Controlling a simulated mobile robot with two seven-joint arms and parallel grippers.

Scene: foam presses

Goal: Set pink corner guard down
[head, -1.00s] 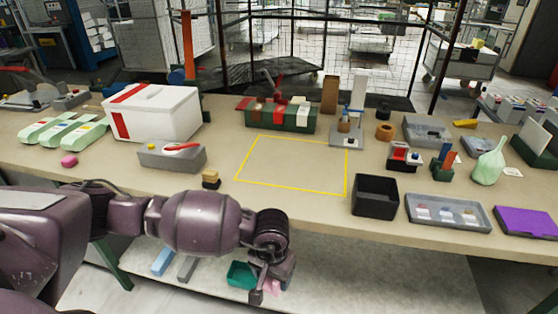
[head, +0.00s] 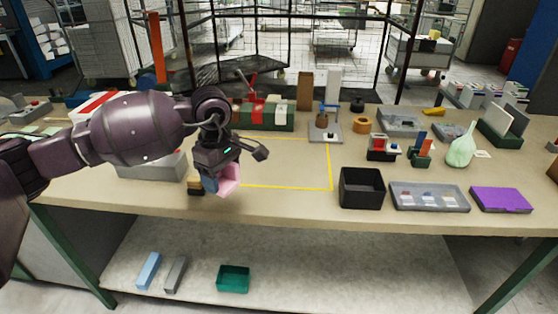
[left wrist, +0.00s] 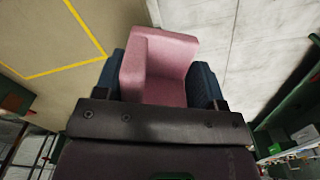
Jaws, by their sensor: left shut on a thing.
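My left gripper (head: 218,180) is shut on the pink corner guard (head: 229,178) and holds it above the front of the table, at the left part of the yellow outlined area (head: 330,165). In the left wrist view the corner guard (left wrist: 160,65) shows its L-shaped inside between the two blue finger pads (left wrist: 203,85). The yellow line (left wrist: 60,70) lies left of it there, and the table's front edge passes beneath it. My right gripper is not in view.
A black open bin (head: 361,200) stands right of the outline. A green tray (head: 233,279) sits on the lower shelf. The inside of the outline looks clear.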

